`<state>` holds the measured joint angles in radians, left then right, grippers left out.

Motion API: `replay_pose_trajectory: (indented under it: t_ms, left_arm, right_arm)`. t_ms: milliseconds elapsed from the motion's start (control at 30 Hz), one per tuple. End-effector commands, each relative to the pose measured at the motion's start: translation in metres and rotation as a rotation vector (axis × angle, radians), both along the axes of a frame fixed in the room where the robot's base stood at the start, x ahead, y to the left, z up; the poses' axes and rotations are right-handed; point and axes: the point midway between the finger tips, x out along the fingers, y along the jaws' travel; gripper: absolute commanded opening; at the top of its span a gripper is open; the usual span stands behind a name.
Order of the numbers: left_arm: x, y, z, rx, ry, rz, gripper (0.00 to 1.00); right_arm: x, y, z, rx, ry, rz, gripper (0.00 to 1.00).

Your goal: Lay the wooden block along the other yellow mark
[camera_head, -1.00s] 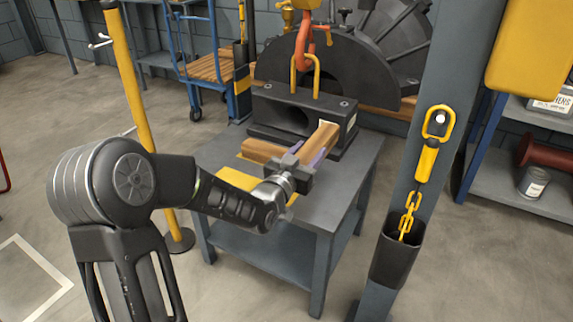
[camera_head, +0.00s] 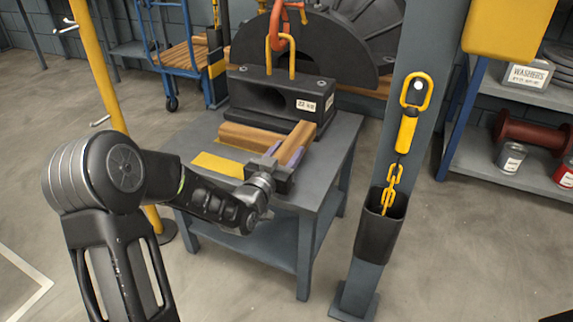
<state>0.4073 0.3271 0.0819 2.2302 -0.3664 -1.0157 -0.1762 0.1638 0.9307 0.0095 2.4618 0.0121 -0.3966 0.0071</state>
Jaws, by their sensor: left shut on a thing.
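My left gripper (camera_head: 284,161) is shut on a wooden block (camera_head: 299,141), with purple fingers on its sides. The held block points away from me, toward the dark casing. A second wooden block (camera_head: 249,138) lies crosswise on the grey table (camera_head: 328,150), just left of the held one; I cannot tell whether they touch. A bare yellow mark (camera_head: 217,164) shows on the tabletop left of the gripper. My right gripper is out of view.
The dark casing (camera_head: 275,92) stands behind the blocks, with an orange hook (camera_head: 281,38) in its yellow loop. A grey post (camera_head: 385,140) with a chain and pouch stands right of the table. A yellow pole (camera_head: 98,65) stands on the left. The tabletop's right front is clear.

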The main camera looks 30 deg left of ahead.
Motion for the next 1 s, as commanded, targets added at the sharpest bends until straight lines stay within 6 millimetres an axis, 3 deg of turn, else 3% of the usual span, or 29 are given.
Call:
replay_pose_trajectory:
  t_ms: [133,400,800,833,1000]
  left_arm:
    - [0.0,0.0,-0.004,0.0,-0.002,0.0,0.0]
    - [0.0,0.0,-0.037,0.0,-0.002,0.0,0.0]
    - [0.0,0.0,-0.041,0.001,-0.003,0.0,0.0]
    - [0.0,0.0,-0.042,0.0,0.0,0.0,0.46]
    - [0.0,0.0,-0.04,0.0,0.001,0.0,0.6]
  right_arm:
    - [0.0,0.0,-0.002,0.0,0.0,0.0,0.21]
    - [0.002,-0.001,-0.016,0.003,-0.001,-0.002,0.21]
    - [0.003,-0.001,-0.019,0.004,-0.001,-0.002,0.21]
    - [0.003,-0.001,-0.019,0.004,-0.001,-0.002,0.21]
    - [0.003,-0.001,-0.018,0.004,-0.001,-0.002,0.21]
